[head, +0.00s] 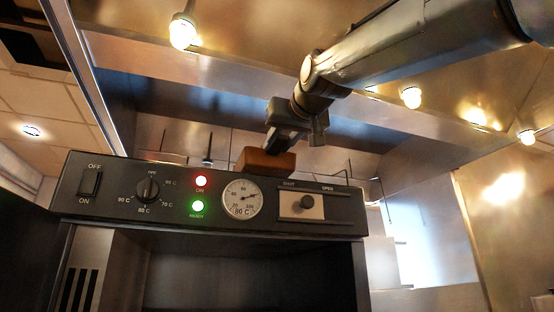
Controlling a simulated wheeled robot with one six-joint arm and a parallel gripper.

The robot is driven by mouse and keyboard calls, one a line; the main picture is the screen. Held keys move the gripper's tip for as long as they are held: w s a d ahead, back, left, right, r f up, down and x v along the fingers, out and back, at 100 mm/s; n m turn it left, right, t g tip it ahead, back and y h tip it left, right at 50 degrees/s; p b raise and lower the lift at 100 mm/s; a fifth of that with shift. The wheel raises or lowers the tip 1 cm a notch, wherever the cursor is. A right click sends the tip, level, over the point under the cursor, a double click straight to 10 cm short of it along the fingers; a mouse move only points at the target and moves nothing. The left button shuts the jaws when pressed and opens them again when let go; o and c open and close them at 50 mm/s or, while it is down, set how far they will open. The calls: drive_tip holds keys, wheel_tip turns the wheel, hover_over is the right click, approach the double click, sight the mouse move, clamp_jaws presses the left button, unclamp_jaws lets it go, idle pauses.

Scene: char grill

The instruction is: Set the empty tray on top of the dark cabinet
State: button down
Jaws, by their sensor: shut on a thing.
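The dark cabinet (75,191) fills the lower middle of the head view, its control panel facing me and its front open below. My gripper (281,142) is above the cabinet's top, pointing down and shut on a brown, block-like thing. This brown thing, which I take to be the tray (263,160), shows only its near side just above the panel's upper edge. Its underside is hidden behind the panel, so I cannot tell whether it touches the cabinet top. Whether it is empty cannot be seen from this low angle.
The panel carries switches, a red and a green lamp, a dial gauge (242,198) and a slider (306,204). A metal hood (400,150) with several lit bulbs hangs overhead, around my arm. Thin dark rods (231,142) stand behind the panel.

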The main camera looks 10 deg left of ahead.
sight(272, 165)
drive_tip(key=shift+f, duration=2.05)
drive_tip(key=c, duration=1.4)
unclamp_jaws()
drive_tip(key=shift+o, duration=0.2)
drive_tip(key=b+v, duration=1.1)
drive_tip(key=v, duration=0.1)
drive_tip(key=shift+s, duration=0.1)
